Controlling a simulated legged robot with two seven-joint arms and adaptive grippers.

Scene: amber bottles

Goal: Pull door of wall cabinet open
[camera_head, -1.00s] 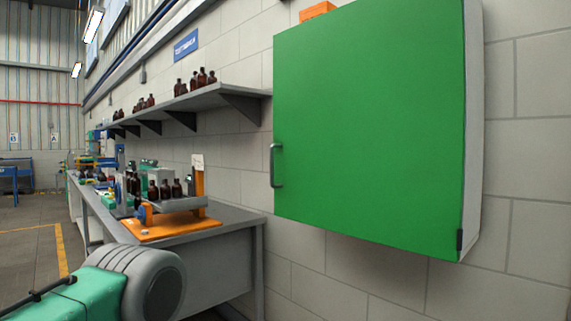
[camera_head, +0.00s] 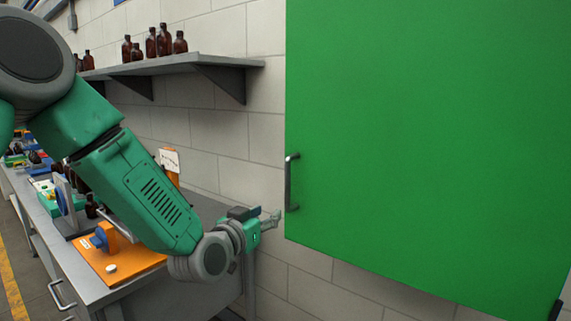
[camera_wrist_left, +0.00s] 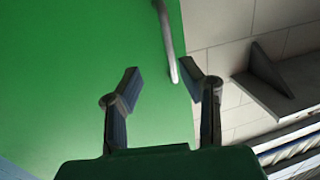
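The wall cabinet's green door (camera_head: 430,130) is shut and fills the right of the head view. Its grey vertical bar handle (camera_head: 289,182) is near the door's left edge, low down. My left gripper (camera_head: 275,218) is just left of the handle's lower end, apart from it in the picture. In the left wrist view, the two fingers of the left gripper (camera_wrist_left: 160,85) are spread with nothing between their tips. The handle (camera_wrist_left: 168,45) shows beyond them, nearer the right finger, against the green door (camera_wrist_left: 75,60). My right gripper is not in view.
A wall shelf (camera_head: 200,62) with brown bottles (camera_head: 163,40) is left of the cabinet. A grey workbench (camera_head: 95,285) with an orange base plate (camera_head: 125,262) stands below my left arm. The wall under the cabinet is clear.

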